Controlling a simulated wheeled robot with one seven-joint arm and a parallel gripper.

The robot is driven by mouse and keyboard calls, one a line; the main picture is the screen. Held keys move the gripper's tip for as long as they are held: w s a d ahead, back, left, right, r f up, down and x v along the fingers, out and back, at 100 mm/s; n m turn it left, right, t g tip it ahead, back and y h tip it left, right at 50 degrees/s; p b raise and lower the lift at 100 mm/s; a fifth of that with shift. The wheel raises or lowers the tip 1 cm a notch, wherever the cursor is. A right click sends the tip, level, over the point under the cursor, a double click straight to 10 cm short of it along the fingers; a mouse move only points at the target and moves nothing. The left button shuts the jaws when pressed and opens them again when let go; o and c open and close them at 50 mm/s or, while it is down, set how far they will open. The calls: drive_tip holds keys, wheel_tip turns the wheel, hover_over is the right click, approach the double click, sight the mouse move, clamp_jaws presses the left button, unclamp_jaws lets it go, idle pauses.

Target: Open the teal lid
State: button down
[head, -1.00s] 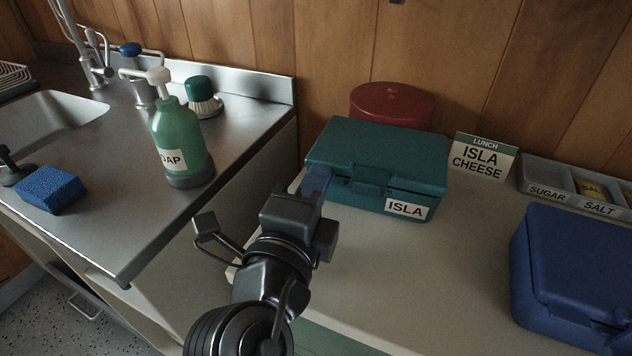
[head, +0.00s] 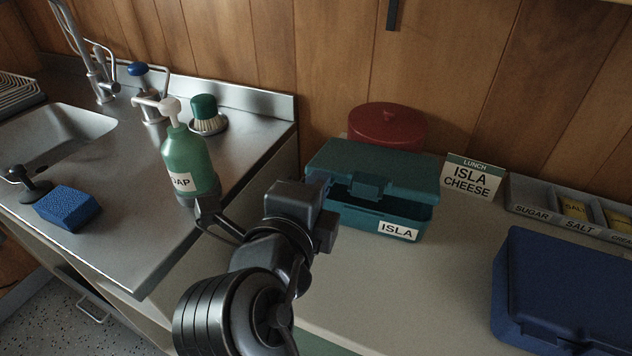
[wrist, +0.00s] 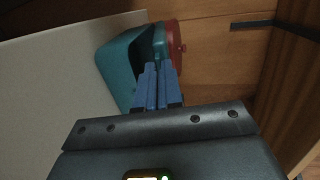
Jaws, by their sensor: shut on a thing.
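The teal lid (head: 390,172) belongs to the teal lunch box (head: 352,216), whose front carries an ISLA label. The lid is tilted up a little at the front, and a dark gap shows between it and the box. My gripper (wrist: 159,75) has its blue fingers close together at the lid's edge, shut on it. In the head view my gripper is at the box's left front corner, its fingertips mostly hidden. The inside of the box is too dark to make out.
A red round tin (head: 388,127) stands right behind the lunch box. A LUNCH ISLA CHEESE card (head: 470,180) is to its right. A dark blue box (head: 550,290) sits at the right. A green soap bottle (head: 190,165) stands left on the sink counter. The worktop in front is clear.

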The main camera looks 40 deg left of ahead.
drive_tip(key=w+r+g+p, duration=0.1)
drive_tip(key=r+p, duration=0.1)
drive_tip(key=w+r+g+p, duration=0.1)
drive_tip(key=r+p, duration=0.1)
drive_tip(key=w+r+g+h+p, duration=0.1)
drive_tip(key=r+p, duration=0.1)
drive_tip(key=shift+a+r, duration=0.25)
drive_tip(key=shift+a, duration=0.05)
drive_tip(key=w+a+r, duration=0.3)
drive_tip(key=w+r, duration=0.2)
drive_tip(key=w, duration=0.4)
drive_tip(key=shift+w+r+b, duration=0.25)
drive_tip(key=shift+r+b, duration=0.05)
drive_tip(key=c, duration=1.3)
unclamp_jaws()
drive_tip(key=shift+s+a+r, duration=0.1)
drive_tip(key=shift+b+v, duration=0.5)
drive_tip(key=shift+v, duration=3.45)
drive_tip(key=shift+r, duration=0.1)
